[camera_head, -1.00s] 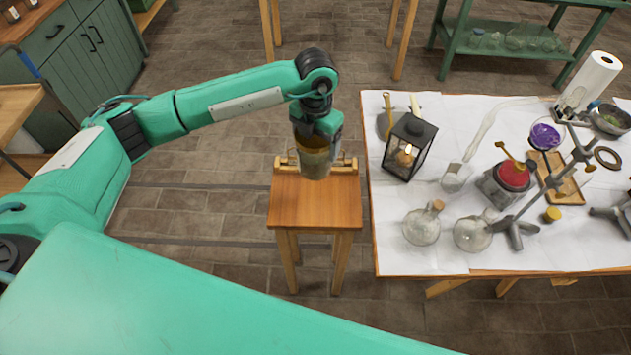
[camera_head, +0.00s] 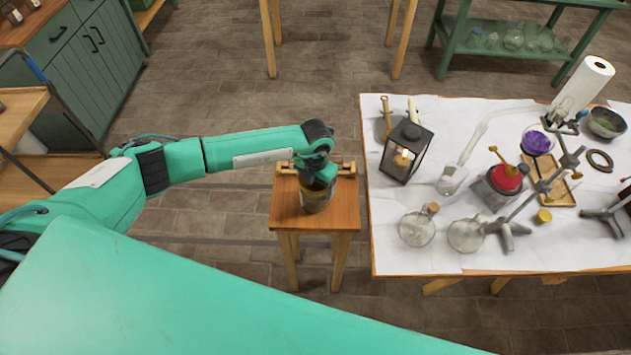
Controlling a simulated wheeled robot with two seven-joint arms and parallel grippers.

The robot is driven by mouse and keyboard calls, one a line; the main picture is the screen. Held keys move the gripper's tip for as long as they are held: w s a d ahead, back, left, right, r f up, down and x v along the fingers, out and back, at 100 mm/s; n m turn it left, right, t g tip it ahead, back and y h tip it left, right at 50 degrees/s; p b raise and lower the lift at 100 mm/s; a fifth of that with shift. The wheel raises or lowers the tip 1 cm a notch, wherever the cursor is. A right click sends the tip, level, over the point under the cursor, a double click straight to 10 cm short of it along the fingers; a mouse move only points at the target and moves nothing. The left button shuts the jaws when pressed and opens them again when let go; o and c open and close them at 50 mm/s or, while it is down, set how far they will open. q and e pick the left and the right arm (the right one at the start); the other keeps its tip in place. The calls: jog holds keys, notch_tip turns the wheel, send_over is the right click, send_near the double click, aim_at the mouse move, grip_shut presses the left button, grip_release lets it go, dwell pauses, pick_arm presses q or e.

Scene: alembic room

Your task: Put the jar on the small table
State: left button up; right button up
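The jar (camera_head: 316,199), a grey-brown cylinder, is upright over the middle of the small table (camera_head: 340,217). It looks to be at the tabletop, but I cannot tell whether its base touches the wood. My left gripper (camera_head: 314,180) is at the top of the jar, shut on it, and the gripper hides part of the jar's upper rim. The small table is a square wooden stool-like table with a brass-coloured fitting along its back edge. My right gripper is not in view.
A large white-covered table (camera_head: 400,255) stands close to the right. It holds a black lantern (camera_head: 406,152), round flasks (camera_head: 417,229), a red-topped burner (camera_head: 504,179) and metal stands. Green cabinets (camera_head: 88,65) are at the back left. Floor around the small table's left side is clear.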

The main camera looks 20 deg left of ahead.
pick_arm(q)
jog(key=shift+f, duration=0.2)
jog(key=o, duration=1.1)
jog(key=shift+r, duration=0.1)
jog(key=shift+o, duration=0.2)
jog(key=shift+r, duration=0.5)
notch_tip(320, 180, up, 11)
jog(key=b, duration=0.3)
jog(key=shift+r, duration=0.15)
